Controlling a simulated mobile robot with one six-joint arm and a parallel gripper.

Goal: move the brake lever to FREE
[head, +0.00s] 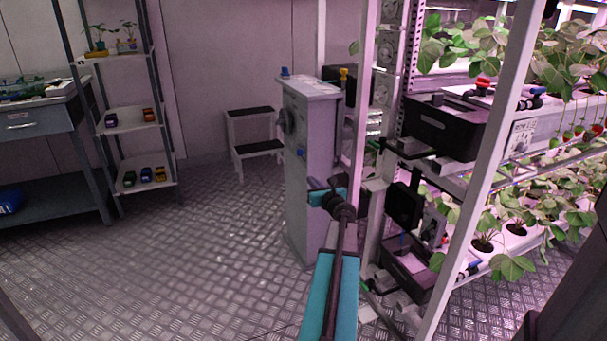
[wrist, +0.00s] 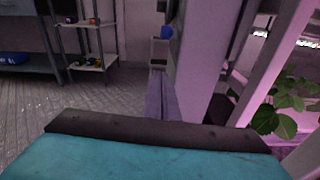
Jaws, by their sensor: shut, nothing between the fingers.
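I cannot pick out the brake lever for sure, and no FREE mark is readable. A tall grey cabinet (head: 312,190) stands ahead, with a round dark fitting (head: 286,120) and a small blue part (head: 301,153) on its side. A blue part (wrist: 166,33) also shows at the cabinet's edge in the wrist view. My gripper (head: 333,184) is in front of the cabinet's lower half, its tips small and partly hidden by my wrist. In the wrist view my gripper (wrist: 158,80) has its fingers together, with nothing held, just left of the pale cabinet face.
A plant rack with a white post (head: 480,180) and black bins (head: 440,125) stands close on the right. A step stool (head: 255,140) is behind the cabinet. A shelf unit (head: 130,120) and a workbench (head: 40,125) stand at left. The metal floor (head: 200,250) between is clear.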

